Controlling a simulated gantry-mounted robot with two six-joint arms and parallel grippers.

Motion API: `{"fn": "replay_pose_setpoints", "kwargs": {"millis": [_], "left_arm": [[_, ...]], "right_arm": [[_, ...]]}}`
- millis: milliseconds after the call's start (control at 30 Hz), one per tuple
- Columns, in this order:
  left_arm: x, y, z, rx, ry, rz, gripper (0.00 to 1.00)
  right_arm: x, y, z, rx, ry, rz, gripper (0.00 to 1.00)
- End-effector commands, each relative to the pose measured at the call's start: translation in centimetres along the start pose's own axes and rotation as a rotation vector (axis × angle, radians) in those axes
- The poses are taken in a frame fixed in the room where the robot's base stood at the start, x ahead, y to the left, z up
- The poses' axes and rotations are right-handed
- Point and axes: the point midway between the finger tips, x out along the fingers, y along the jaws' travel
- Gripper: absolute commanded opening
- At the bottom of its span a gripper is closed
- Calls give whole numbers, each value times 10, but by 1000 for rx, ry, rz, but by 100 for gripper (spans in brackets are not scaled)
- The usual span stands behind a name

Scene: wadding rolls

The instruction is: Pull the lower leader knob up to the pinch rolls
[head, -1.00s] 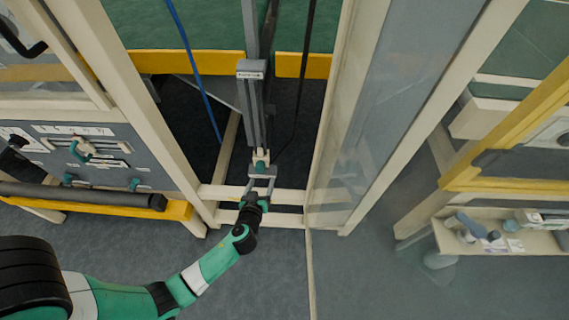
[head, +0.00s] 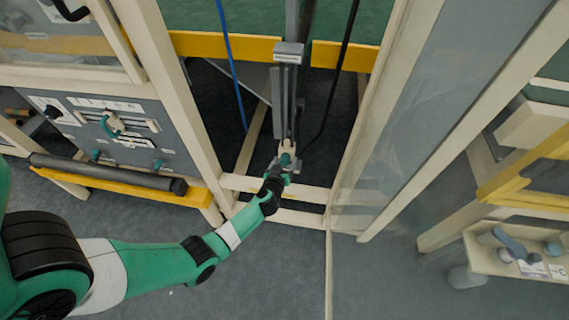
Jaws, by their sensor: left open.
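The lower leader knob (head: 286,159) is a small teal knob on a pale block at the bottom of a grey vertical rail (head: 288,105). The rail stands between two cream posts. My left gripper (head: 284,168) reaches in from the left and is at the knob, its fingers around or beside it; contact cannot be told, as the wrist partly hides them. The gripper is open. A grey labelled block (head: 288,53) sits at the rail's upper part. I cannot make out the pinch rolls for certain. My right gripper is not in view.
A grey control panel (head: 105,130) with teal knobs stands at left, above a dark roller (head: 105,173) and a yellow beam. Blue and black cables hang either side of the rail. A clear panel (head: 400,110) stands to the right, and a cream tray (head: 530,262) lies beyond.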

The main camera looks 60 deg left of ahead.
Motion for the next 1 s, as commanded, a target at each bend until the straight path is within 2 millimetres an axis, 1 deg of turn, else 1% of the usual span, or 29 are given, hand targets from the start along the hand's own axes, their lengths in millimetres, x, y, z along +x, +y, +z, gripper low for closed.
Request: {"fn": "replay_pose_setpoints", "kwargs": {"millis": [67, 100, 167, 200, 367, 500, 533, 1000], "left_arm": [[0, 0, 0, 0, 0, 0, 76], [0, 0, 0, 0, 0, 0, 75], [0, 0, 0, 0, 0, 0, 64], [0, 0, 0, 0, 0, 0, 57], [-1, 0, 0, 0, 0, 0, 28], [-1, 0, 0, 0, 0, 0, 3], [-1, 0, 0, 0, 0, 0, 0], [-1, 0, 0, 0, 0, 0, 0]], "right_arm": [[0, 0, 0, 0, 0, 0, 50], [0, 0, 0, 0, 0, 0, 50], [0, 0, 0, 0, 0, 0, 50], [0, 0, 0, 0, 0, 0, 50], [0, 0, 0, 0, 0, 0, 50], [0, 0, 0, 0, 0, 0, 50], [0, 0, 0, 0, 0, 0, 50], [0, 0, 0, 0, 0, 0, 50]]}}
